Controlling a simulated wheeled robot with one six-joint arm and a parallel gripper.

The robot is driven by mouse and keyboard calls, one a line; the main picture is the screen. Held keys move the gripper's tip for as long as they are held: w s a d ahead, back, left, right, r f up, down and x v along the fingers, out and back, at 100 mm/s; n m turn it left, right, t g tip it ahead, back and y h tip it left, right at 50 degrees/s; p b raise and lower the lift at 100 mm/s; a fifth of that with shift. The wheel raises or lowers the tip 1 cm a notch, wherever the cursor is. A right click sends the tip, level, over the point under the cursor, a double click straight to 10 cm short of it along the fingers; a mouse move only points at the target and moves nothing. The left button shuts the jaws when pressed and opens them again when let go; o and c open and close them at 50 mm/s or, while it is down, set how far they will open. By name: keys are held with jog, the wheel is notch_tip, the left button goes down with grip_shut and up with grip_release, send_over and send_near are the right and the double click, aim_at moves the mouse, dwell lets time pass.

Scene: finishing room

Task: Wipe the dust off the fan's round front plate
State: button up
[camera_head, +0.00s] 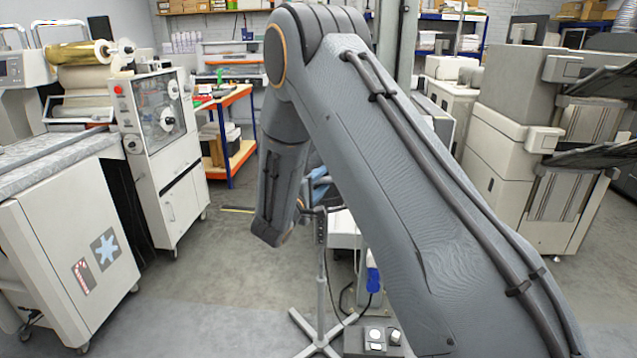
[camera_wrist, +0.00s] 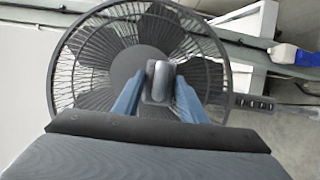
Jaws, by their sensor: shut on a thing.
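The fan (camera_wrist: 90,45) fills the middle of the wrist view, with a dark round wire cage. Its round front plate (camera_wrist: 126,66) is plain dark grey at the cage's centre; I cannot make out dust on it. My gripper (camera_wrist: 160,88) has blue fingers shut on a small grey rounded pad (camera_wrist: 160,76). The pad is in front of the plate and hides part of it; I cannot tell whether they touch. In the head view my arm hides most of the fan, but its stand (camera_head: 322,290) shows below. A bit of the blue fingers shows there too.
A dark box with white buttons (camera_head: 374,342) sits by the stand. White cabinets (camera_head: 65,250) stand left, large machines (camera_head: 515,140) right. Floor is open at left centre.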

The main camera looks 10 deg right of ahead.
aim_at(331, 182)
jog(key=shift+s+d+b, duration=0.15)
jog(key=shift+d, duration=0.6)
jog(key=shift+s+d+b, duration=0.1)
jog(key=shift+d+b, duration=0.05)
jog(key=shift+d, duration=0.6)
jog(key=shift+w+b, duration=0.15)
jog(key=shift+b, duration=0.3)
jog(key=shift+a, duration=0.15)
jog(key=shift+w+a+r+b, duration=0.15)
jog(key=shift+a+b, duration=0.15)
jog(key=shift+a, duration=0.4)
jog(key=shift+w+a+f+b, duration=0.1)
jog(key=shift+a+b, duration=0.2)
jog(key=shift+a, duration=0.35)
jog(key=shift+w+a+r+b, duration=0.15)
jog(key=shift+a+b, duration=0.15)
jog(key=shift+a, duration=0.4)
jog(key=shift+c, duration=0.4)
jog(key=shift+s+a+f+p, duration=0.1)
jog(key=shift+s+p, duration=0.15)
jog(key=shift+s, duration=1.25)
jog(key=shift+s+a+f+p, duration=0.1)
jog(key=shift+s+p, duration=0.1)
jog(key=shift+s, duration=1.3)
jog(key=shift+s, duration=0.15)
